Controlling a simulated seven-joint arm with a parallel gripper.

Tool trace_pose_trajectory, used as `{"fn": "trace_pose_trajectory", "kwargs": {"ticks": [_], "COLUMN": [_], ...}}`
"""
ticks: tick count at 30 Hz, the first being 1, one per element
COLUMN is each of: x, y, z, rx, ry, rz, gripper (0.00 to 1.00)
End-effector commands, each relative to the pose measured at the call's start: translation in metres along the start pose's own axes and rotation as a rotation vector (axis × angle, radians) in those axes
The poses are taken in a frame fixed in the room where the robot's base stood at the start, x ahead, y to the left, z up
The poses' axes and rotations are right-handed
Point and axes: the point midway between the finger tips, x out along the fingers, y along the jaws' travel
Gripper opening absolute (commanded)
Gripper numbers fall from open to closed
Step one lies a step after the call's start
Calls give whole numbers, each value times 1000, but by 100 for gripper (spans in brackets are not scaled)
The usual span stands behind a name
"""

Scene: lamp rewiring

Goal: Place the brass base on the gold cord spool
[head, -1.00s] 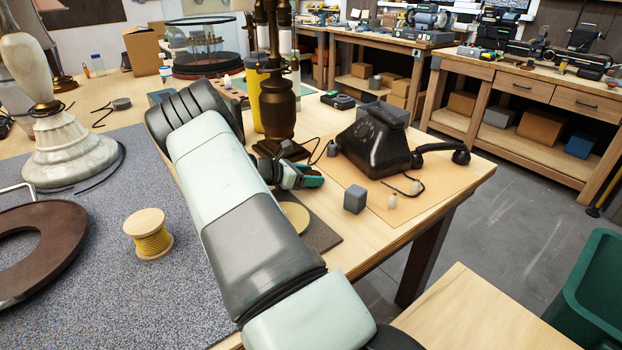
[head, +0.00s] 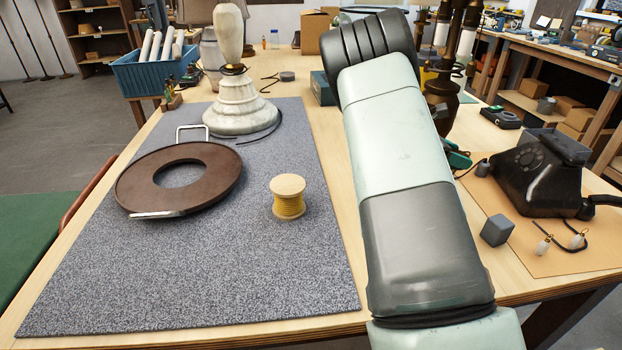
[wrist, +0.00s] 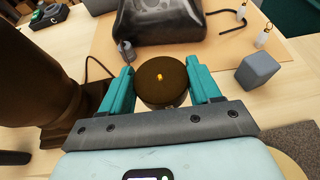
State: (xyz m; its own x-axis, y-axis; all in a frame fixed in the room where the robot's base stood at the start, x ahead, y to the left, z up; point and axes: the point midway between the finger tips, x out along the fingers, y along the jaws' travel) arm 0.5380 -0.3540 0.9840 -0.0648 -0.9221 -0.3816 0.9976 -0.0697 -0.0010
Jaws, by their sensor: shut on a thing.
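The gold cord spool (head: 289,206) stands upright on the grey speckled mat in the head view, with yellow cord between pale wooden ends. Its top is bare. My gripper (wrist: 163,84) is shut on a round, dark bronze piece with a small gold dot at its centre, which I take to be the brass base (wrist: 158,92). In the head view my arm hides the held piece, and only a bit of the teal jaws (head: 457,157) shows, well right of the spool. I cannot tell how high the piece is held.
A dark ring-shaped tray (head: 143,190) and a marble lamp body (head: 240,110) flank the spool on the left and behind. A black telephone (head: 535,180) and a grey cube (head: 497,230) are near my gripper. The front of the mat (head: 200,280) is clear.

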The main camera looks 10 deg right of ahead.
Motion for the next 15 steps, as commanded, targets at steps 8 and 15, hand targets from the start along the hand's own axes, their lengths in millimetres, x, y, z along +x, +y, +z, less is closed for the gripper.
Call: {"fn": "trace_pose_trajectory", "kwargs": {"ticks": [8, 15], "x": [-129, -256], "y": [25, 18], "z": [-21, -46], "rx": [-66, -137], "ry": [-6, -6], "rz": [173, 350], "gripper": [17, 17]}}
